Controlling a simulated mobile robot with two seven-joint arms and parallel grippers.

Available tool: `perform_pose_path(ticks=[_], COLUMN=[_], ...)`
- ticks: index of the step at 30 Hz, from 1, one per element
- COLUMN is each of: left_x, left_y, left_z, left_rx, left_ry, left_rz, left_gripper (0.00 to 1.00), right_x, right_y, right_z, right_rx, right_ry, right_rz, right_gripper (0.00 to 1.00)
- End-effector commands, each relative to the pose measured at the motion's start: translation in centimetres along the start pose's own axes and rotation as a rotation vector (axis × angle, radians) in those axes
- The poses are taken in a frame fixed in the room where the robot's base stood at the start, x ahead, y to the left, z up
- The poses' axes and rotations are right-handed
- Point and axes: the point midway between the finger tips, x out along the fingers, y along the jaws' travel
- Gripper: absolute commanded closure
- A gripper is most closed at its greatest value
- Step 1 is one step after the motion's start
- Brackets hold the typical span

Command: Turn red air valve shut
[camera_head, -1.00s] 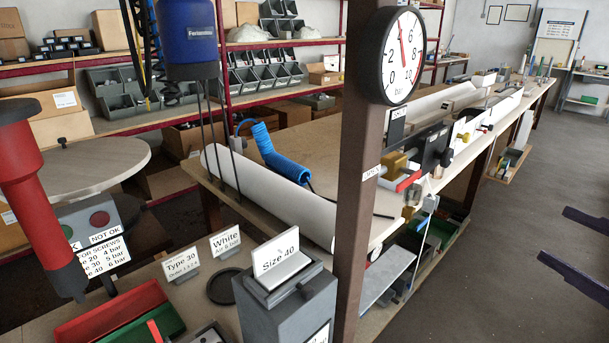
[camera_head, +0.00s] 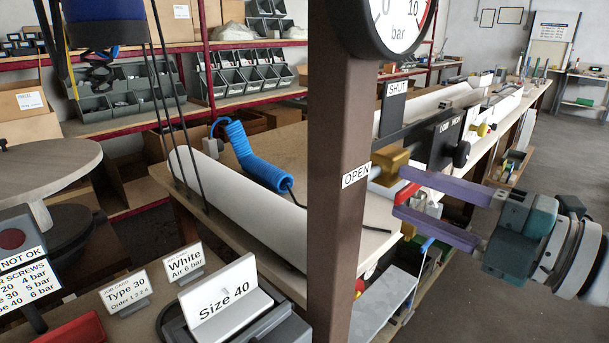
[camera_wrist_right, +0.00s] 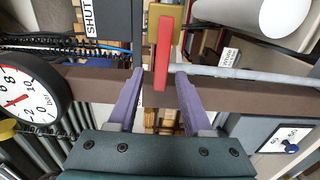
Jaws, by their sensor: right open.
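The red valve lever (camera_head: 406,193) sits at the brass valve body (camera_head: 389,163) beside the brown post, close to the OPEN label (camera_head: 356,174). The SHUT label (camera_head: 397,89) is higher up. My right gripper (camera_head: 402,192) comes in from the right with its purple fingers apart. In the right wrist view the lever (camera_wrist_right: 163,60) lies between the tips of the open right gripper (camera_wrist_right: 160,73), with a gap visible on each side. The brass body (camera_wrist_right: 166,12) is also there. In the head view the upper finger partly hides the lever. My left gripper is not in view.
The brown post (camera_head: 335,220) stands just left of the valve, with the pressure gauge (camera_head: 390,20) above. A LOW/HIGH block (camera_head: 440,142) with a black knob is close to the upper finger. Floor at the right is open.

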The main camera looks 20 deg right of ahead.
Motion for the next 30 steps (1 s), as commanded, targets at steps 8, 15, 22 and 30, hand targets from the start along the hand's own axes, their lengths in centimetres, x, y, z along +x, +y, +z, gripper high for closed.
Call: perform_pose_path(ticks=[8,15,22,30], left_x=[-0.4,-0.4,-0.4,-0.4], left_y=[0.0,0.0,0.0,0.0], left_z=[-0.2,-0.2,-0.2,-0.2], left_rx=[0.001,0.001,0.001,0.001], left_ry=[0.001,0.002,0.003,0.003], left_rz=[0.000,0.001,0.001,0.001], left_gripper=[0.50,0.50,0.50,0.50], right_x=[1.9,1.9,1.9,1.9], right_y=[0.0,-0.1,-0.1,-0.1], right_z=[0.0,0.0,0.0,0.0], right_rx=[0.001,0.002,0.002,0.002], right_ry=[-0.002,-0.001,-0.001,-0.001], right_rz=[0.000,-0.001,-0.001,-0.001], right_gripper=[0.50,0.50,0.76,1.00])
